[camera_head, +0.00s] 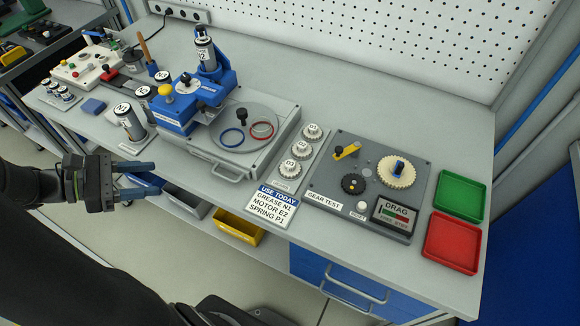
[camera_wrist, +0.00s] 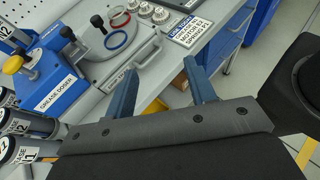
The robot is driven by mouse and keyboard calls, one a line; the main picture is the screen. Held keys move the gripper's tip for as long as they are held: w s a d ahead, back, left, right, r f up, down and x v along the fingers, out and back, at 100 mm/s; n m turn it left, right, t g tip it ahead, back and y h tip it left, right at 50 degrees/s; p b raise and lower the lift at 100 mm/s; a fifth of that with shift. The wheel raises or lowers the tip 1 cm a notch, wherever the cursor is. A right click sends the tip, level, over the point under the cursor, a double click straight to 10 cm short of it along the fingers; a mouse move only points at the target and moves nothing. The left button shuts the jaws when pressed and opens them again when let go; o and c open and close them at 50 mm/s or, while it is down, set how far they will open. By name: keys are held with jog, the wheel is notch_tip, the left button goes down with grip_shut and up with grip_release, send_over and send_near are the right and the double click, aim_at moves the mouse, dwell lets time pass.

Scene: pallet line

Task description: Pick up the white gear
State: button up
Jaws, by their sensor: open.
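Several small white gears stand in a row on a grey holder in the head view: a back one (camera_head: 313,131), a middle one (camera_head: 301,148) and a front one (camera_head: 290,169). Their labels are too small to read surely. They also show at the top of the wrist view (camera_wrist: 160,16). A larger cream-white gear (camera_head: 397,173) with a blue knob sits on the grey gear test plate (camera_head: 338,186), beside a small black gear (camera_head: 353,184). My gripper (camera_head: 151,178) is open and empty, in front of the bench edge, well left of all the gears. Its two blue fingers show in the wrist view (camera_wrist: 160,67).
A blue grease doser (camera_head: 190,106) with a grey turntable base (camera_head: 262,118) stands between my gripper's side and the gears. A "USE TODAY" card (camera_head: 270,206) lies at the front edge. Green (camera_head: 459,196) and red (camera_head: 452,243) trays lie at the right. A pegboard stands behind.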

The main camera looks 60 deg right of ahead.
notch_tip(320, 180, up, 6)
jog(key=m+t+y, duration=0.9)
jog(key=m+y, duration=0.1)
jog(key=m, duration=1.4)
send_over(290, 164)
notch_tip(290, 164, down, 17)
jog(key=shift+d+f, duration=0.1)
jog(key=shift+c, duration=0.2)
jog(key=c, duration=1)
